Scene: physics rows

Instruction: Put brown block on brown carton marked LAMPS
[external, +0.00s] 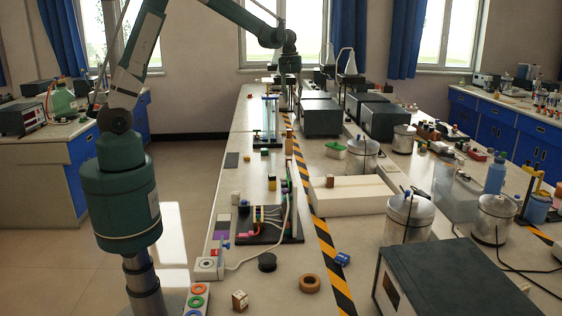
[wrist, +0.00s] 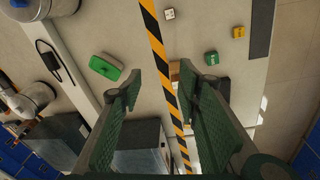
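My gripper (external: 288,82) is at the far end of the bench in the external view, above the surface. In the wrist view my gripper (wrist: 160,88) is open, with nothing held between its fingers. A small brown shape (wrist: 174,70) shows beyond the fingers, beside the striped tape and partly hidden by the right finger; I cannot tell whether it is the brown block or a carton. A small tan carton-like cube (external: 240,300) with dark marks stands at the near edge in the external view. Its lettering is too small to read as LAMPS.
Striped tape (external: 323,237) runs along the bench. Small yellow (wrist: 238,32), green (wrist: 211,58) and white (wrist: 168,14) blocks lie apart. A green-lidded box (wrist: 105,68) lies left of the tape. Dark instrument boxes (external: 321,117) stand near my gripper.

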